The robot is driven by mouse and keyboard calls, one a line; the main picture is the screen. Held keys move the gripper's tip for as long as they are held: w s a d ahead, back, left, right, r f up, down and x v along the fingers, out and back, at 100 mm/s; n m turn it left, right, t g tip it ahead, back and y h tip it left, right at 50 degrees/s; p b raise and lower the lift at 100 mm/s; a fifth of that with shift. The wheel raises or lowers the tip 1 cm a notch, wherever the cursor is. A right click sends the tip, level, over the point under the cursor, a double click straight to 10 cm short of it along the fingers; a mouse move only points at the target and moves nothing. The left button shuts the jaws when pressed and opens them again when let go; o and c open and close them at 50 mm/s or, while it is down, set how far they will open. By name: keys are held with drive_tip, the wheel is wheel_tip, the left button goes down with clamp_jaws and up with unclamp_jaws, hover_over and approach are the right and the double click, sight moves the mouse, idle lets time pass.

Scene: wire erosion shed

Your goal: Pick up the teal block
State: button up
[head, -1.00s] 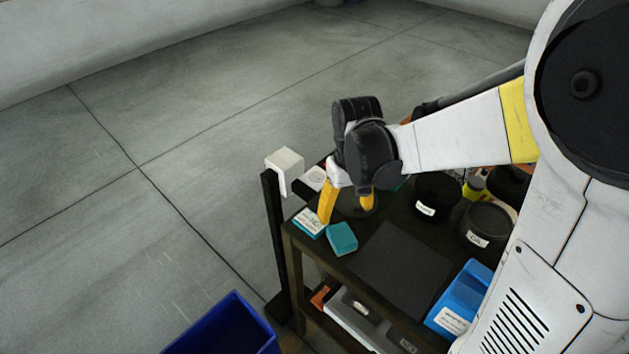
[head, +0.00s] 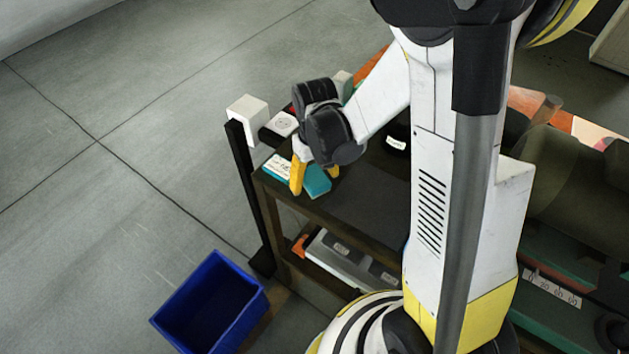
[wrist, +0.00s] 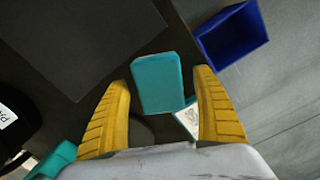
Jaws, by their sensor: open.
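The teal block (head: 318,181) lies on the dark top of the cart (head: 372,215), near its front left corner. My gripper (head: 315,183) is above it, pointing down, with its yellow fingers apart, and hides part of the block. In the wrist view the teal block (wrist: 158,82) shows between the two open fingers (wrist: 161,78), with a gap on each side. I cannot tell whether the fingertips are down at the block's height. Nothing is held.
A teal-and-white labelled box (head: 277,168) lies close left of the block; it partly shows behind it in the wrist view (wrist: 188,118). A white-capped post (head: 247,108) stands at the cart's left corner. A blue bin (head: 172,328) is on the floor. Dark labelled containers (head: 397,143) stand further back.

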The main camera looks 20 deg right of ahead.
sight(315, 176)
drive_tip(key=c, duration=1.4)
wheel_tip(315, 176, up, 5)
drive_tip(key=shift+f+p, duration=0.15)
drive_tip(key=shift+p, duration=0.7)
drive_tip(key=s+d+r, duration=0.2)
drive_tip(key=s+d+r+p, duration=0.1)
drive_tip(key=s+d+r, duration=0.1)
drive_tip(key=s+d, duration=0.1)
drive_tip(key=s+d+r+p, duration=0.1)
drive_tip(key=s+d+r, duration=0.1)
drive_tip(key=s+d, duration=0.1)
drive_tip(key=shift+d+r, duration=0.2)
drive_tip(key=shift+d, duration=0.05)
drive_tip(key=o, duration=0.7)
drive_tip(key=c, duration=0.4)
